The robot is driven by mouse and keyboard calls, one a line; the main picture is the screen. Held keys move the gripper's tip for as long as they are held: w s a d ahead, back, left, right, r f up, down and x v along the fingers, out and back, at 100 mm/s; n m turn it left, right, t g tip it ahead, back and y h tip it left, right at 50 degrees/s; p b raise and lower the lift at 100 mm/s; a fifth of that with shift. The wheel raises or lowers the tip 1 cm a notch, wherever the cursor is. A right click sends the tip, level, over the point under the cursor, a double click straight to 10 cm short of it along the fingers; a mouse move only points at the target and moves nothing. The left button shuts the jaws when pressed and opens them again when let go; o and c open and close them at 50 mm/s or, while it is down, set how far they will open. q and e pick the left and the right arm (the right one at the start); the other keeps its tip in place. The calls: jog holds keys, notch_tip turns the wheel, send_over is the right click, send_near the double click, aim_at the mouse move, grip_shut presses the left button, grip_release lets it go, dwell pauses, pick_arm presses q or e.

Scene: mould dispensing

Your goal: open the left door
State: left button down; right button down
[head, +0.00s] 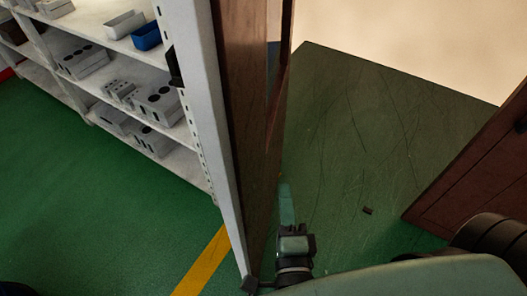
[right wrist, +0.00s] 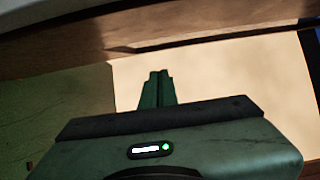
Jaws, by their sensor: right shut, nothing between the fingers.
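The left door (head: 250,120) is a dark brown panel seen nearly edge-on in the middle of the head view, just right of the white shelf post. A wide gap lies between it and the brown right door (head: 480,175). My right gripper (head: 286,203) is shut and empty, its green fingers low beside the left door's right side; I cannot tell whether they touch it. In the right wrist view the shut fingers (right wrist: 157,88) point towards a brown wooden panel (right wrist: 220,50) across the top. My left gripper is not in view.
A white shelf rack (head: 205,100) stands close at the left, holding grey moulds (head: 155,103) and a blue bin (head: 146,36). A yellow line (head: 203,262) crosses the green floor. Scratched dark green floor (head: 370,130) is mostly clear between the doors, with a small brown piece (head: 367,211).

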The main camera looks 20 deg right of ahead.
jog(key=w+p, duration=0.4)
jog(key=w, duration=0.6)
jog(key=shift+a, duration=0.4)
jog(key=shift+f, duration=0.1)
